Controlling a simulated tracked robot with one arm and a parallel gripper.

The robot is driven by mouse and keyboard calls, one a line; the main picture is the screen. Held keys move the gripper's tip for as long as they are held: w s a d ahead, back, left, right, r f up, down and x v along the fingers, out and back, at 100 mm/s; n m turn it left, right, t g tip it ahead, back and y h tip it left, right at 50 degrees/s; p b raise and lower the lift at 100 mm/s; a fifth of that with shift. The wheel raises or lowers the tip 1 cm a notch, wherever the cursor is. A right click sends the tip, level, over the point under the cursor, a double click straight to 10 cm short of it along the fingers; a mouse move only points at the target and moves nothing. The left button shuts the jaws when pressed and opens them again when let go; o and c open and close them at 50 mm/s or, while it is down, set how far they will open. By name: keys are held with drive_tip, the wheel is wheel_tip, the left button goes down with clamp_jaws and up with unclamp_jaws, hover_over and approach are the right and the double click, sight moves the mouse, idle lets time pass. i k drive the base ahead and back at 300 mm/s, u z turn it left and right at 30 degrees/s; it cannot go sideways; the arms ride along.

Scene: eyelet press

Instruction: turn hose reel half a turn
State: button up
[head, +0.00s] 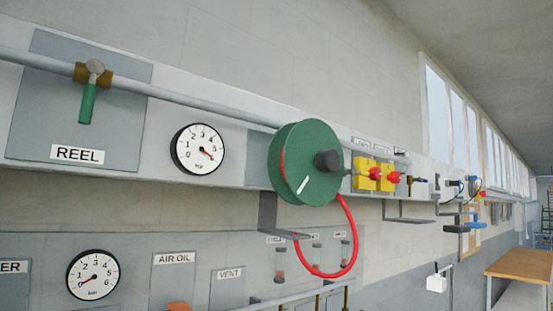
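The hose reel (312,150) is a green drum on a grey wall panel, right of centre in the head view. It has a dark hub or knob (327,160) on its face and a white mark (303,184) toward the lower left of the face. A red hose (350,225) hangs from it in a loop below. A valve with a green lever (87,103), pointing down, sits on a pipe above a label reading REEL (77,153). My gripper is not in view.
A pressure gauge (197,148) sits left of the reel, and another (93,274) is at lower left. A grey bracket (268,215) juts out below the reel. Yellow blocks with red knobs (365,174) are to its right. A wooden-topped bench (520,264) stands at far right.

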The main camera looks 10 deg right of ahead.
sight(305, 159)
drive_tip(key=u, duration=0.05)
drive_tip(key=i, duration=1)
drive_tip(key=u, duration=0.05)
